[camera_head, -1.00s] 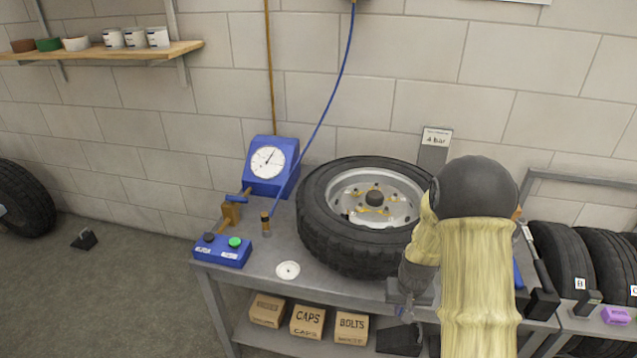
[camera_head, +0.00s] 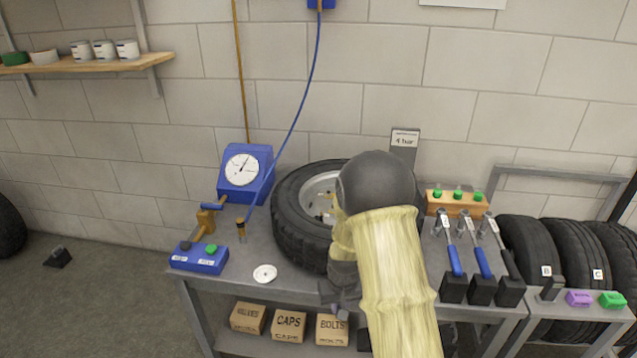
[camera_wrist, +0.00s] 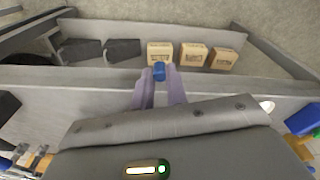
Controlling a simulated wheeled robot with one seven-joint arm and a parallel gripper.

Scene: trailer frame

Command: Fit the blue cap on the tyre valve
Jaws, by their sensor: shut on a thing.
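The blue cap (camera_wrist: 159,70) is small and sits between the tips of my gripper's pale fingers in the wrist view. My gripper (camera_head: 340,300) is shut on it over the front edge of the bench, in front of the tyre. In the head view my arm hides the cap. The black tyre (camera_head: 288,215) lies flat on the bench with its silver rim (camera_head: 318,190) facing up. My arm covers the right part of the wheel. I cannot make out the tyre valve in either view.
The grey bench (camera_head: 225,280) holds a blue gauge (camera_head: 240,170), a button box (camera_head: 200,258), a white disc (camera_head: 265,273) and blue-handled tools (camera_head: 453,260). Boxes, including the caps box (camera_head: 289,325), stand on the lower shelf. A 4 bar sign (camera_head: 404,140) stands behind the tyre.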

